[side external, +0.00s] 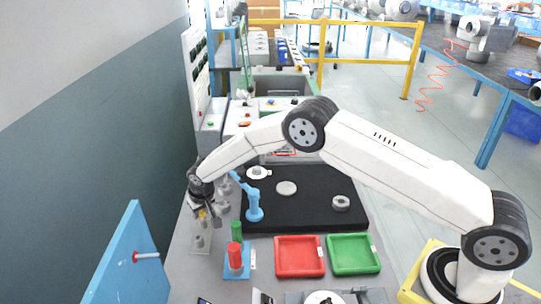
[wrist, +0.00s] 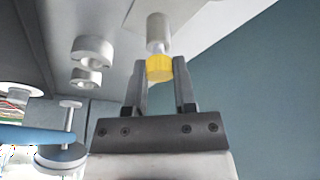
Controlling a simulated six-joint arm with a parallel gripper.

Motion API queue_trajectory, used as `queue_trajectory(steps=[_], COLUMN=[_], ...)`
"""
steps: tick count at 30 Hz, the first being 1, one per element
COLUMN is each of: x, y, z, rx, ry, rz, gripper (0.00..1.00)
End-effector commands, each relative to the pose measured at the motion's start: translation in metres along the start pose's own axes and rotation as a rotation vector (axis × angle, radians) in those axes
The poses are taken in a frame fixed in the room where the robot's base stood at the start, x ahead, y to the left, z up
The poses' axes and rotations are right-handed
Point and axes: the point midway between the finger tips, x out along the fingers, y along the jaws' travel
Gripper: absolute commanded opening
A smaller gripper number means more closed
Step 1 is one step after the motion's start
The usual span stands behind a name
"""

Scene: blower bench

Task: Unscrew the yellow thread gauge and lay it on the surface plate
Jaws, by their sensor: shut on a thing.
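The yellow thread gauge (wrist: 159,68) is a short ribbed yellow cylinder between my fingertips in the wrist view. My gripper (wrist: 161,82) is shut on it. A grey cylinder (wrist: 158,30) lines up with the gauge's far end; I cannot tell whether they are joined. In the side view my gripper (side external: 204,218) points down at the left of the bench, with a small bit of yellow (side external: 202,212) showing between the fingers. A grey post on a small plate (side external: 199,242) stands just below. A large black slab (side external: 310,221), perhaps the surface plate, lies to the right.
A blue jointed stand (side external: 254,204) is close to my gripper's right. Red and green cylinders (side external: 236,254) stand on a blue base in front. A red tray (side external: 299,257) and a green tray (side external: 353,254) lie further right. The black slab has bare areas between its few round parts.

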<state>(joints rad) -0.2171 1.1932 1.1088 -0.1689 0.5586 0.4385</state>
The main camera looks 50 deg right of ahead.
Motion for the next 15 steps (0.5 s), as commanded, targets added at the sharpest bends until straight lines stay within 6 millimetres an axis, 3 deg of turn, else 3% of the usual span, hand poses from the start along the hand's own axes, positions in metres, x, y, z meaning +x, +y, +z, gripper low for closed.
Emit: queue_trajectory(steps=[9, 15], x=[0.0005, 0.0001], y=[0.0004, 0.0001], z=[0.0011, 0.001], rx=[-0.153, -0.148], ry=[-0.004, -0.004], rz=[-0.047, -0.045], gripper=[0.0, 0.0])
